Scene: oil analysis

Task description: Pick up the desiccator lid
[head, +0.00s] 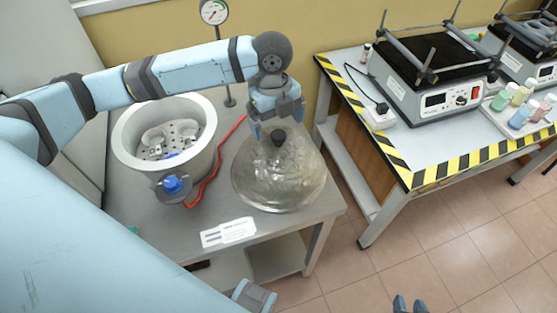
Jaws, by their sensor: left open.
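The desiccator lid (277,178) is a clear, greyish glass dome with a dark knob (278,139) on top. In the head view it rests on the grey metal table. My left gripper (277,122) points down just above and around the knob, its jaws open. Whether a finger touches the knob cannot be told. The desiccator base (126,143), a pale round bowl with a perforated plate and small items inside, stands uncovered to the left of the lid.
A pressure gauge (214,12) stands behind. White labels (228,232) lie at the table's front. A striped-edge bench (412,165) with a shaker (437,100) and bottles (519,119) is right.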

